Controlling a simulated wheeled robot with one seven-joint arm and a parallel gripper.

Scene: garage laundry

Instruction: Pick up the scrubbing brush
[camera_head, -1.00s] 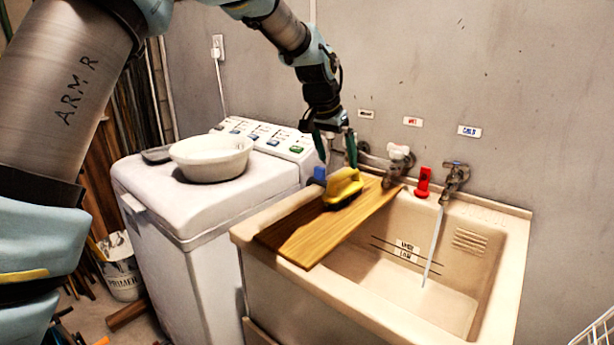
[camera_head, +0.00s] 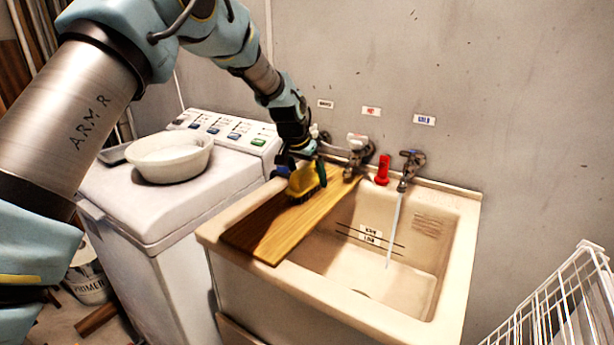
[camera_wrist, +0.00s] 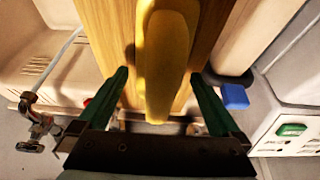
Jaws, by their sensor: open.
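The scrubbing brush (camera_head: 303,181) has a yellow body and dark bristles. It is on the wooden board (camera_head: 262,236) at the back left of the sink, and looks tilted in the head view. My gripper (camera_head: 306,168) is at the brush, reaching down from above and behind. In the wrist view, the brush (camera_wrist: 168,60) stands between the two green fingers of my gripper (camera_wrist: 160,98). The fingers are open, with a gap visible on both sides of the brush. The bristles are hidden in the wrist view.
The board lies across the left part of the sink (camera_head: 455,270). A red object (camera_head: 383,170) and taps (camera_head: 410,165) with running water stand at the back rim. A blue block (camera_wrist: 234,96) is beside the board. A washing machine (camera_head: 150,215) with a white basin (camera_head: 168,160) stands left.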

